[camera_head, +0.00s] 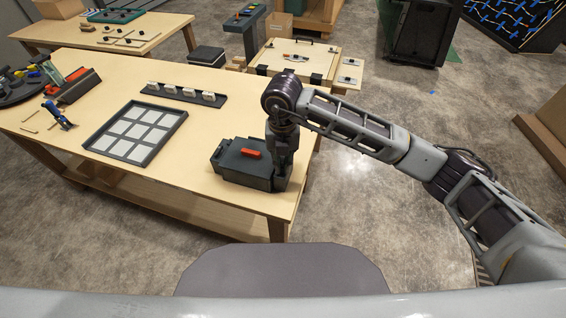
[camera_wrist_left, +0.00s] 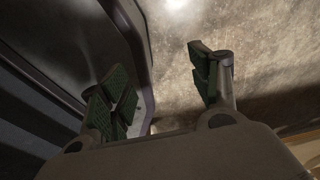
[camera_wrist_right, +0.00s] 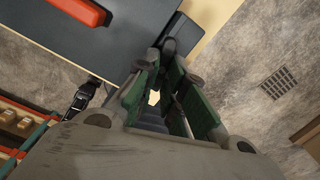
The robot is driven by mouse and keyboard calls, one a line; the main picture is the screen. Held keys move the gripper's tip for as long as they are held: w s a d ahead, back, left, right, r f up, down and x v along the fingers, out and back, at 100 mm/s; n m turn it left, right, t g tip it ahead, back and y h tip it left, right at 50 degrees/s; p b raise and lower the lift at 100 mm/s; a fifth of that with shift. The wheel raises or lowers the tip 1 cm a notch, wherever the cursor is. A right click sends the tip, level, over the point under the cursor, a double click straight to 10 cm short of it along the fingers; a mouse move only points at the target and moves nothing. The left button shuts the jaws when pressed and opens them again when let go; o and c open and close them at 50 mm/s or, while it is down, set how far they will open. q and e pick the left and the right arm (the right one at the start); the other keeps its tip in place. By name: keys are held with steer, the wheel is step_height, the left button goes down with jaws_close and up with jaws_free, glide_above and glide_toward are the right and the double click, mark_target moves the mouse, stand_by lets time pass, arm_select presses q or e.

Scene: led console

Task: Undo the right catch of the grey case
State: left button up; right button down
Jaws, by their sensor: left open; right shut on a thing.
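The grey case (camera_head: 232,162) stands closed near the table's front right corner, with a red-orange handle (camera_head: 251,153) on top. The case's top also shows in the right wrist view (camera_wrist_right: 125,35). My right gripper (camera_head: 282,180) reaches down at the case's right front end. Its green-padded fingers (camera_wrist_right: 158,95) are close together at the case's edge, shut on the right catch, which they mostly hide. Another black catch (camera_wrist_right: 81,98) hangs at the front edge, to the left in the right wrist view. My left gripper (camera_wrist_left: 160,92) is open and empty, away from the case.
A dark tray with pale squares (camera_head: 135,133) lies left of the case. Behind it is a black rack with white blocks (camera_head: 184,94). A blue clamp (camera_head: 57,114) and a tool box (camera_head: 76,86) are at the left. The table between tray and case is clear.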

mark_target(282, 165)
steer(key=shift+m, duration=1)
arm_select(q)
steer(key=shift+w+a+f+b, duration=0.25)
steer(key=shift+w+a, duration=0.05)
steer(key=shift+a, duration=0.3)
steer(key=shift+w+a+f+b, duration=0.2)
steer(key=shift+w+a+f, duration=0.05)
steer(key=shift+a, duration=0.35)
arm_select(e)
steer(key=shift+a+m, duration=0.1)
steer(key=shift+m, duration=0.7)
arm_select(q)
steer(key=shift+d, duration=0.1)
arm_select(e)
steer(key=shift+r, duration=0.1)
steer(key=c, duration=1.5)
jaws_free()
steer(key=shift+r, duration=0.85)
arm_select(q)
steer(key=shift+s+d, duration=0.3)
steer(key=shift+d, duration=0.05)
arm_select(e)
step_height(282, 165, up, 10)
steer(key=shift+r, duration=0.1)
